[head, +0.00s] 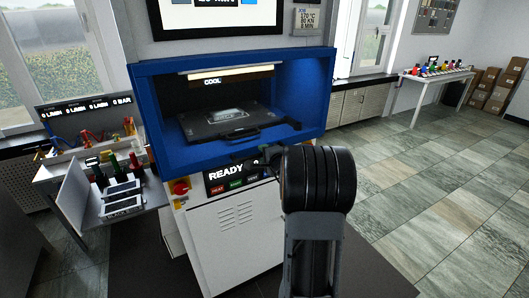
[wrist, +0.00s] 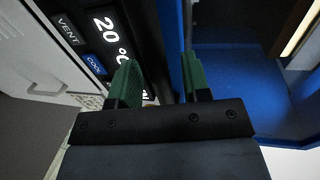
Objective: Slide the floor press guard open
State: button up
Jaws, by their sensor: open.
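The floor press has a blue housing (head: 155,120) on a white cabinet (head: 235,235). Its front shows the dark chamber with a black plate (head: 205,125) and a black handle-like bar. I cannot tell a separate guard panel from the open front; if it is clear, it does not show. My gripper (wrist: 160,82) has green fingertips standing apart. In the wrist view the edge of the black control panel (wrist: 82,45) and the blue housing (wrist: 230,85) lie beyond and between them. In the head view my arm hides most of the gripper, close to the housing's lower front edge.
The control panel (head: 226,172) reads READY, with a red stop knob (head: 180,188) at its left. A side bench (head: 150,195) with bottles and tools stands at the left. A white table (head: 440,75) and cardboard boxes (head: 485,90) are far right. The tiled floor at right is clear.

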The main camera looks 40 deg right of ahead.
jog(key=shift+w, duration=0.3)
grip_shut()
dwell(0.3)
jog(key=shift+d, duration=0.1)
